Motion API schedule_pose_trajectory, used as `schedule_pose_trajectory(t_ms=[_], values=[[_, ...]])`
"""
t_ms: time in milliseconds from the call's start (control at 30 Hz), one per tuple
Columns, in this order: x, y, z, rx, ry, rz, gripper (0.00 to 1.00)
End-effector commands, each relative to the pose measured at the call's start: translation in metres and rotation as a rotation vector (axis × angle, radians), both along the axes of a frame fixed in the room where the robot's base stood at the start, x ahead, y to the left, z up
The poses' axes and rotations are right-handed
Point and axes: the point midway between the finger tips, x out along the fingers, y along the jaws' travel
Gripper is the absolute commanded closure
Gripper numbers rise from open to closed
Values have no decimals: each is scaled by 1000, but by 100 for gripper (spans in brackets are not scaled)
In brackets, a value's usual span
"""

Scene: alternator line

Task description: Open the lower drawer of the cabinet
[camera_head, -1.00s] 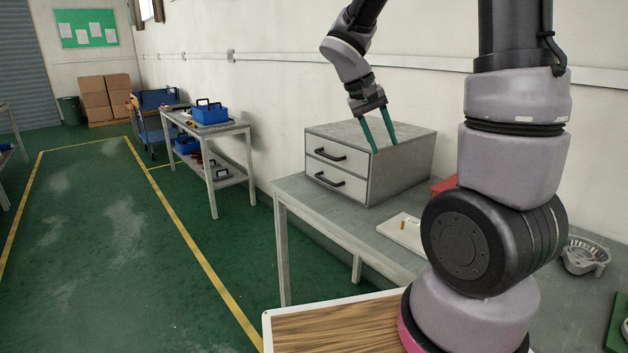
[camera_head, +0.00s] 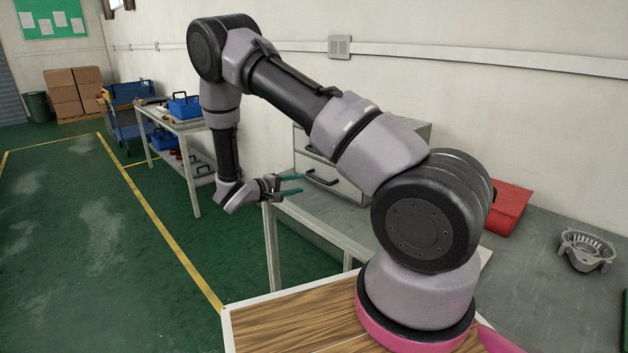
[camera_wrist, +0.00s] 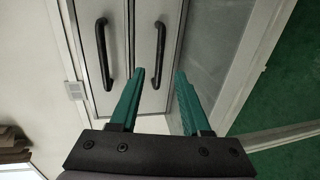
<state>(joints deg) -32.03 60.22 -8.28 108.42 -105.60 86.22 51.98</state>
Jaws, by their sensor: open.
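The grey cabinet (camera_head: 417,132) stands on the workbench, largely hidden behind my arm in the head view. Its lower drawer's dark handle (camera_head: 322,181) shows low on the front; the upper handle is partly covered. In the wrist view, turned sideways, the upper handle (camera_wrist: 102,53) is on the left and the lower handle (camera_wrist: 158,54) on the right. Both drawers look shut. My gripper (camera_head: 297,184) is open and empty, its green fingers pointing at the lower drawer front. In the wrist view, the lower handle lies ahead, between the fingertip lines (camera_wrist: 160,76), apart from them.
The workbench (camera_head: 540,262) carries a red box (camera_head: 510,207) and a grey metal housing (camera_head: 586,250) to the right. A wood-topped surface (camera_head: 290,325) is in front. A side table with blue toolboxes (camera_head: 185,106) stands at the back left. Green floor left of the bench is clear.

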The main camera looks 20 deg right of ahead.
Motion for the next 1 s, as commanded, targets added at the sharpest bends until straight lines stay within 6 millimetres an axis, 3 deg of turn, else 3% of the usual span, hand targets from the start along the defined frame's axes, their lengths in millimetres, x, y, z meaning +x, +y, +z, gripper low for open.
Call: schedule_pose_trajectory(t_ms=[533, 700, 1000], values=[[32, -82, -18, 0, 1, -4, 53], [38, -94, -21, 0, 2, -2, 53], [39, -96, -21, 0, 1, -1, 53]])
